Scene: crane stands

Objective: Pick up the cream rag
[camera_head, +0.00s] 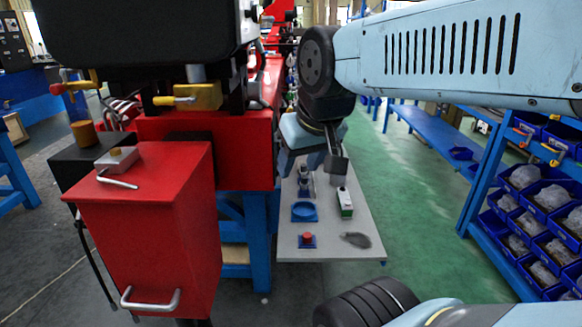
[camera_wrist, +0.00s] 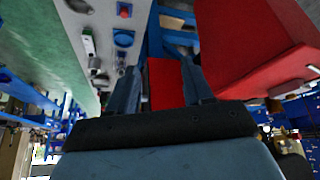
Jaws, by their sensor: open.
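A small flat crumpled cloth (camera_head: 355,240) lies near the front right of the grey table.
The grey table (camera_head: 330,250) also bears a red button (camera_head: 307,238), a blue round dish (camera_head: 304,211), a white-green box (camera_head: 344,202) and small metal parts. A red cabinet (camera_head: 150,230) stands left. Blue shelves with bins (camera_head: 530,200) stand right. Green floor between is clear.

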